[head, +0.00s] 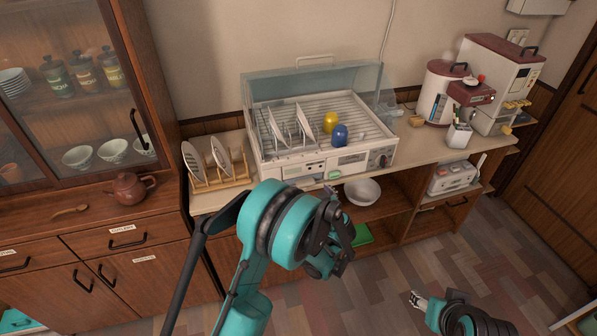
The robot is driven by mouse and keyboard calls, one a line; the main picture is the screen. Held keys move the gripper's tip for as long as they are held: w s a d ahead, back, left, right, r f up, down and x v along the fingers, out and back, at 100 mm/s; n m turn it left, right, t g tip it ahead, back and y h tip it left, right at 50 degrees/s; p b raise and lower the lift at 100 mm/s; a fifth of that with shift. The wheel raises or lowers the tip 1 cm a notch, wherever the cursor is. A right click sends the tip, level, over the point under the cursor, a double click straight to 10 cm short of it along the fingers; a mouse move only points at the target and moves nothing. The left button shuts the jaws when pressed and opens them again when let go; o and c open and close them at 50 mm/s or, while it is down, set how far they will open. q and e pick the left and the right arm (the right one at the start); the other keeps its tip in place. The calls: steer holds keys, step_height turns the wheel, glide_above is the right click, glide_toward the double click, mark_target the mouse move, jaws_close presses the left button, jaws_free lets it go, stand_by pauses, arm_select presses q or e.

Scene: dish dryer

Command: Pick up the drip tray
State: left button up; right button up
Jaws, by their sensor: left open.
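The white dish dryer (322,169) stands on the counter with its clear lid raised. A small pale green piece (334,175) shows at the bottom of its front. It may be the drip tray's edge, but I cannot tell. A flat green item (362,236) lies on the lower shelf, partly hidden by my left gripper. My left gripper (338,232) is open in front of the counter, below and in front of the dryer, with nothing visible in it. My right gripper (419,300) is low over the floor at the bottom right, its opening unclear.
Plates, a yellow cup (331,122) and a blue cup (340,136) sit in the dryer. A wooden plate rack (216,184) stands left of it. A white bowl (362,192) is on the shelf below. The floor at right is clear.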

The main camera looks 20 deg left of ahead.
mark_target(306, 184)
arm_select(q)
steer(key=b+x, duration=0.2)
steer(key=x, duration=0.2)
steer(key=shift+w+a+f, duration=0.15)
steer(key=shift+w, duration=0.15)
steer(key=shift+s, duration=0.1)
steer(key=shift+c, duration=1.1)
steer(key=c, duration=1.1)
steer(key=shift+r, duration=0.25)
